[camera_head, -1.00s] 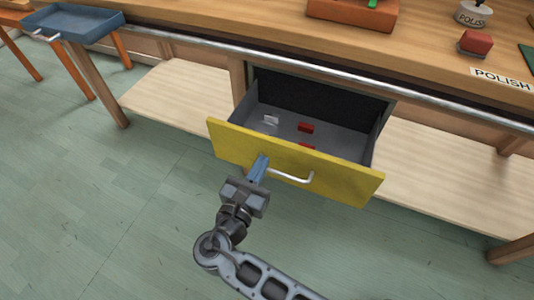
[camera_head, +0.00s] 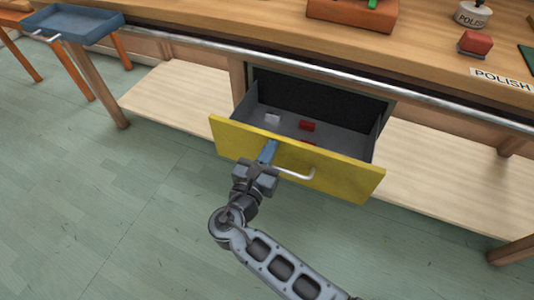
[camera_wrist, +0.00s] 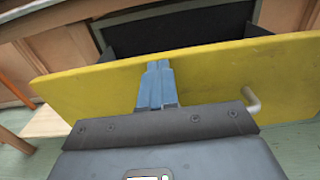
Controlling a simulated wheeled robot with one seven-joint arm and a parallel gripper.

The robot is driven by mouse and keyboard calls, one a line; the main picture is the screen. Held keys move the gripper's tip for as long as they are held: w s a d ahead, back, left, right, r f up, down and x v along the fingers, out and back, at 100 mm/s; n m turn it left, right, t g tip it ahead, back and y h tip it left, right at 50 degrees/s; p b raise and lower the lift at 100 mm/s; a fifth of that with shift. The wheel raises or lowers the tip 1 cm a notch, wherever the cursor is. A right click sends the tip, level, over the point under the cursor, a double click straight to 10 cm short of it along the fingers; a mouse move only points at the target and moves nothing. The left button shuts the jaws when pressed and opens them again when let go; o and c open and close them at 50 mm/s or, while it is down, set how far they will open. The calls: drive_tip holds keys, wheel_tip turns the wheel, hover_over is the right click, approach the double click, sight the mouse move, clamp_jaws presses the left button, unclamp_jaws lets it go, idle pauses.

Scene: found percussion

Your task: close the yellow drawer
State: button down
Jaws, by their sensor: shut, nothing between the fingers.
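The yellow drawer (camera_head: 335,178) is pulled out from under the workbench, its grey inside showing. Its yellow front also fills much of the wrist view (camera_wrist: 225,72). A pale bar handle (camera_head: 296,174) is on the front, and it shows at the right in the wrist view (camera_wrist: 252,100). My gripper (camera_head: 269,147) is shut and empty. Its blue fingers (camera_wrist: 157,82) are against or very close to the drawer front, left of the handle; exact contact cannot be told.
A blue tray (camera_head: 80,22) stands at the upper left. A metal rail (camera_head: 340,76) runs along the bench edge. Green floor is clear in front.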

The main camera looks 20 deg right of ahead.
drive_tip(key=b+x, duration=0.4)
drive_tip(key=x, duration=1.9)
